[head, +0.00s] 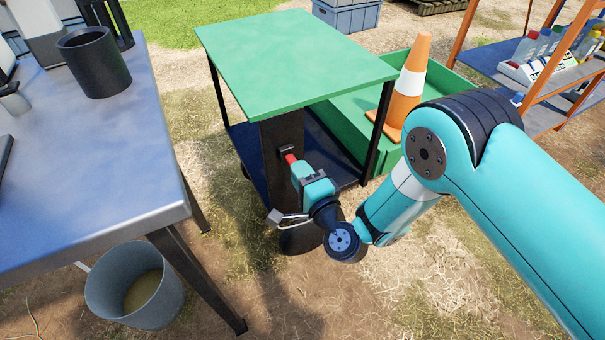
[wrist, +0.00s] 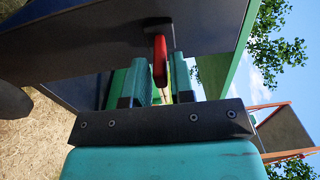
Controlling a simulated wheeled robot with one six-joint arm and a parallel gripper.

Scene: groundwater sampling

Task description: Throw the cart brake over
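The cart (head: 295,55) has a green top, dark legs and a dark post below its near edge. The brake lever is a short red handle (head: 290,158) on that post, and its red grip (wrist: 160,60) also shows in the wrist view. My gripper (head: 297,168) is at the lever, pointing at the post. In the wrist view my gripper (wrist: 163,88) has its fingers apart, with the end of the red handle between them. A gap shows to the handle's right; contact on its left is unclear.
A metal table (head: 90,160) with a black cup (head: 93,62) stands at left, a grey bucket (head: 135,285) below it. An orange cone (head: 408,80) stands in a green tray (head: 395,160) behind the cart. An orange-framed shelf (head: 545,95) is at right.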

